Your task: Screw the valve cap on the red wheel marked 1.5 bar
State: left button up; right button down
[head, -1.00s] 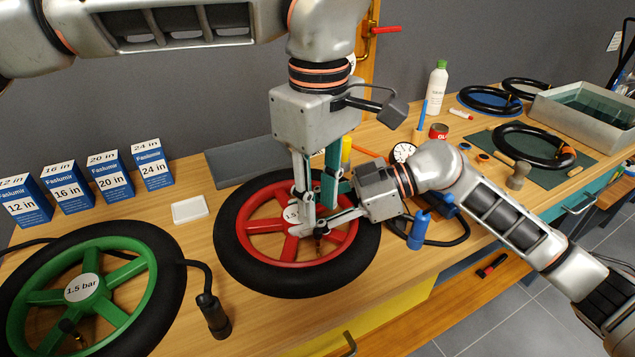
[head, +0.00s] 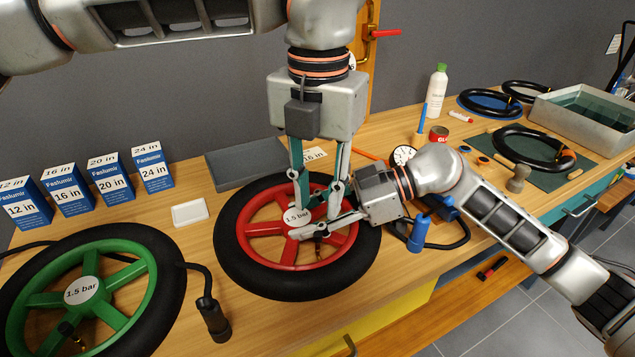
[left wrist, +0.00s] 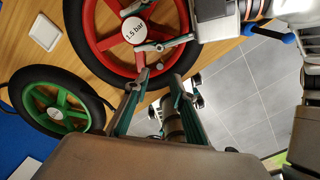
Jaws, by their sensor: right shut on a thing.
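The red wheel (head: 262,228), with a black tyre and a white "1.5 bar" label, lies flat on the bench. It also fills the top of the left wrist view (left wrist: 108,42). Its valve (head: 318,250) has a brass stem and a dark upper part, partly hidden by my right gripper's fingers; I cannot tell whether the dark part is the cap. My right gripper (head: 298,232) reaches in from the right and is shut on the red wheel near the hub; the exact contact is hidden. My left gripper (head: 319,212) points down over the wheel, fingers apart, nothing clearly between them.
A green wheel (head: 130,290), also marked 1.5 bar, lies at the left with a black hose fitting (head: 213,318) beside it. Several blue boxes (head: 110,178) and a white tray (head: 190,212) stand behind. A blue-handled tool (head: 419,233) lies right of the red wheel.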

aim_at(318, 234)
pick_arm(q)
jog(key=n, duration=0.7)
jog(key=shift+r, duration=0.2)
jog(key=n, duration=0.5)
jog(key=shift+r+n, duration=0.15)
jog(key=shift+n, duration=0.25)
jog(key=n, duration=0.5)
jog(key=shift+r, duration=0.2)
jog(key=n, duration=0.6)
jog(key=shift+r, duration=0.15)
jog(key=shift+f, duration=4)
grip_shut()
